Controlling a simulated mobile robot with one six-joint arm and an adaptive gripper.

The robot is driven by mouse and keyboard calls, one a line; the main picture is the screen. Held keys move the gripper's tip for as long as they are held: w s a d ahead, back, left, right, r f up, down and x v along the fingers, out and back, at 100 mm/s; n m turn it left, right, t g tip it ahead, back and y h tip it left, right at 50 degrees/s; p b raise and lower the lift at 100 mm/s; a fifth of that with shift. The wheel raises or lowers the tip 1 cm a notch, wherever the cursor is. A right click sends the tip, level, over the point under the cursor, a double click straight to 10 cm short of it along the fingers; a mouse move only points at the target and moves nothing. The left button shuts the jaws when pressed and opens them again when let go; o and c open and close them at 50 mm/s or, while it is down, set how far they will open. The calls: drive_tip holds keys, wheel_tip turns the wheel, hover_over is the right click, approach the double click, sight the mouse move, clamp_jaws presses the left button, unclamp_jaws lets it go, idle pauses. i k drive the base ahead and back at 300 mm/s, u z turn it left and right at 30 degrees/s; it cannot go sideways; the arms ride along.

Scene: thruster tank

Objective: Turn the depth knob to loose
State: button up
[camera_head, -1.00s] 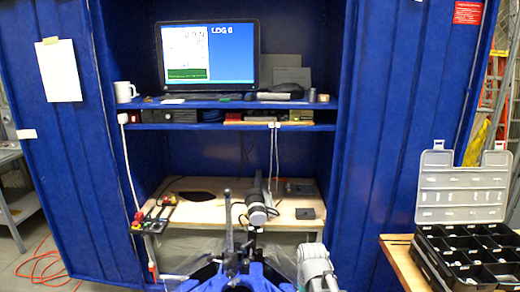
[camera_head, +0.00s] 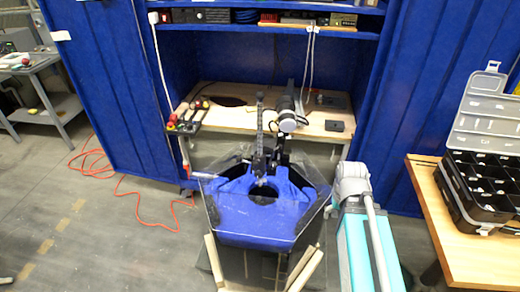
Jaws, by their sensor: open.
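A clear-walled tank (camera_head: 222,180) with a bright blue body inside stands in the middle of the head view. Above it a black and grey motor head (camera_head: 288,112) is tilted, with dark mount parts below it. A dark upright post (camera_head: 260,125) stands just left of the motor head. The depth knob cannot be made out among the small dark parts around the mount. A grey joint and teal column of my own body show right of the tank. My gripper cannot be made out.
A wooden bench (camera_head: 235,118) in a blue cabinet stands behind the tank, with red and black switches (camera_head: 187,117) at its left. An open organizer case (camera_head: 484,185) sits on a wooden table (camera_head: 455,235) at right. An orange cable (camera_head: 135,197) crosses the open floor at left.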

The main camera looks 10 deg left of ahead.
sight(258, 174)
drive_tip(key=k, duration=1.35)
drive_tip(key=u, duration=0.15)
drive_tip(key=i, duration=0.95)
drive_tip(key=u, duration=0.45)
